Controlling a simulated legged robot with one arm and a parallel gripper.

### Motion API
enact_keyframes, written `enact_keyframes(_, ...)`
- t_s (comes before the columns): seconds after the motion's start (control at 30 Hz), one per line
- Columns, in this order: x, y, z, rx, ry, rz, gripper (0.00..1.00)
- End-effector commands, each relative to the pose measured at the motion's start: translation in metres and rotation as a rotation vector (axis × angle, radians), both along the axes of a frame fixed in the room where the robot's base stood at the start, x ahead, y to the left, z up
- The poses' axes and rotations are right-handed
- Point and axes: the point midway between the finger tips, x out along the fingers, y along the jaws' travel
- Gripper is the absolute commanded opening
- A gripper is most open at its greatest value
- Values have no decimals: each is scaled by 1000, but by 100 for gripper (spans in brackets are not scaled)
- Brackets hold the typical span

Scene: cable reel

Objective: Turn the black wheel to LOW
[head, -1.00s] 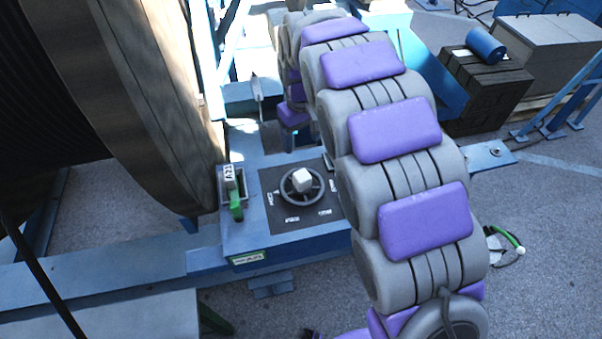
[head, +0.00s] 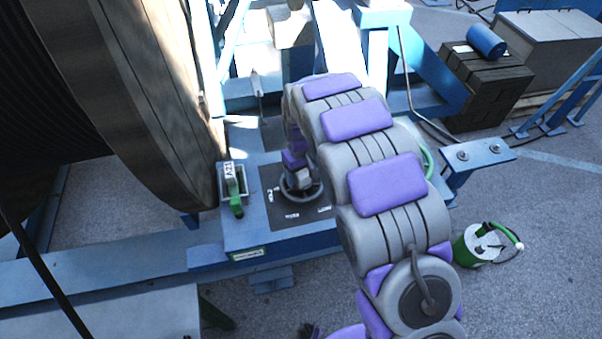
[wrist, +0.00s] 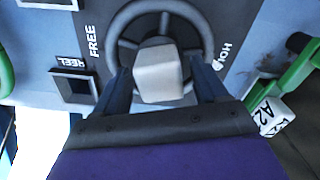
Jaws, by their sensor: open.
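The black wheel (head: 304,197) lies on a dark panel of the blue control box in the head view, partly covered by my gripper (head: 299,172). In the wrist view, the wheel (wrist: 122,24) has a dark ring with spokes and a pale block (wrist: 158,75) at its middle. My gripper (wrist: 160,72) is open there, with its two dark fingers on either side of the block. I cannot tell whether they touch it. The FREE label (wrist: 92,41) shows left of the wheel; another label (wrist: 222,56) at right is partly hidden. No label clearly reads LOW.
A green-handled lever (head: 235,190) stands left of the panel. The large cable reel (head: 130,100) rises at the left. A green bucket-like object (head: 478,244) and dark blocks (head: 487,90) are at right. Open floor lies in front of the box.

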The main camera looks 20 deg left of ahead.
Motion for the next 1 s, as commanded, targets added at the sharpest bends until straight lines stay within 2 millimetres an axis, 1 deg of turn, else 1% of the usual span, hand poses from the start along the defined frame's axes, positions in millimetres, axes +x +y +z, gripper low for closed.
enact_keyframes(0.13,-1,-1,-7,-2,3,0,72)
enact_keyframes(0.4,-1,-1,-8,-1,2,0,71)
enact_keyframes(1.0,-1,-1,-8,-1,2,0,14)
